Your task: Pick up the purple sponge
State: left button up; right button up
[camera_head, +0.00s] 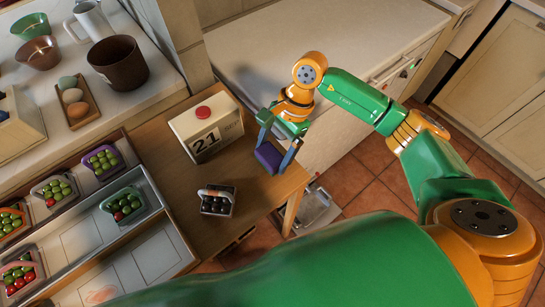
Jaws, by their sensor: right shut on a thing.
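The purple sponge (268,157) is a small block near the right edge of the wooden table (255,205). My right gripper (276,160) points down at it, with one finger on each side, and is shut on the sponge. I cannot tell whether the sponge touches the table or is just above it. My left gripper is not in view.
A cream box (206,128) with a red knob and the number 21 stands left of the sponge. A small dark-filled basket (217,200) stands in front. Baskets of red and green balls (122,206) sit in trays at left. The table's right corner is clear.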

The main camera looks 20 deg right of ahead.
pick_arm(q)
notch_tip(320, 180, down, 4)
jog(key=b, duration=0.3)
pick_arm(e)
jog(key=s+a+r, duration=0.4)
jog(key=s+r, duration=0.6)
jog(key=s, duration=0.3)
jog(key=shift+s+r, duration=0.2)
jog(key=shift+r, duration=0.2)
